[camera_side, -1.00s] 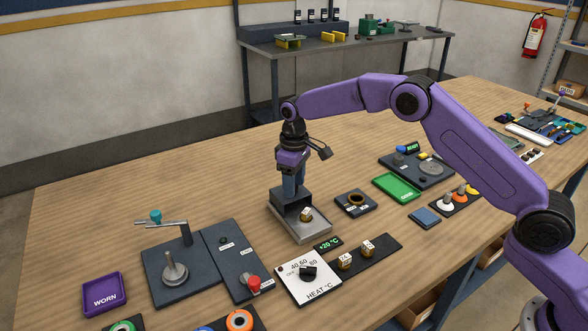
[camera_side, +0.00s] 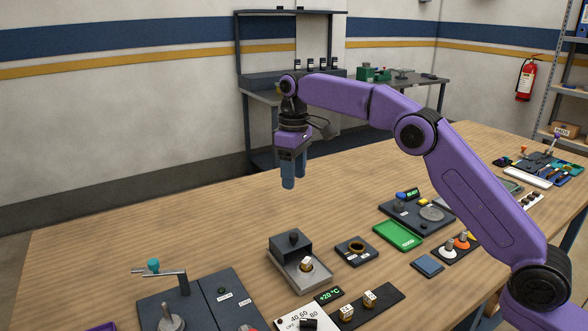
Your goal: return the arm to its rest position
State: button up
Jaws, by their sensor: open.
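My gripper (camera_side: 291,178) hangs at the end of my purple arm, pointing down, with blue fingers open and nothing seen between them. It is clear of the table (camera_side: 130,225), in the air above and behind a grey metal box (camera_side: 290,247) with an open tray front. A small brass-and-white block (camera_side: 306,264) sits in that tray. The box has a dark knob on top.
A dark plate with a brass ring (camera_side: 356,249), a green tray (camera_side: 398,236) and a blue square pad (camera_side: 427,265) lie right of the box. A lever fixture (camera_side: 165,290) stands front left. The table's left and back are bare.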

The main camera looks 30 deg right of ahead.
jog(key=shift+r, duration=0.4)
jog(key=s+a+n, duration=0.2)
jog(key=s+n, duration=0.1)
jog(key=s, duration=1.8)
jog(key=s+d+f+n, duration=0.1)
jog(key=s+d, duration=0.3)
jog(key=s, duration=0.4)
jog(key=s+d+f+n, duration=0.1)
jog(key=s+d+f, duration=0.3)
jog(key=s, duration=0.3)
jog(key=s+d+f, duration=0.2)
jog(key=s+d, duration=0.2)
jog(key=s, duration=0.4)
jog(key=shift+s+d+f+n, duration=0.2)
jog(key=shift+s+d+n, duration=0.15)
jog(key=shift+n, duration=0.05)
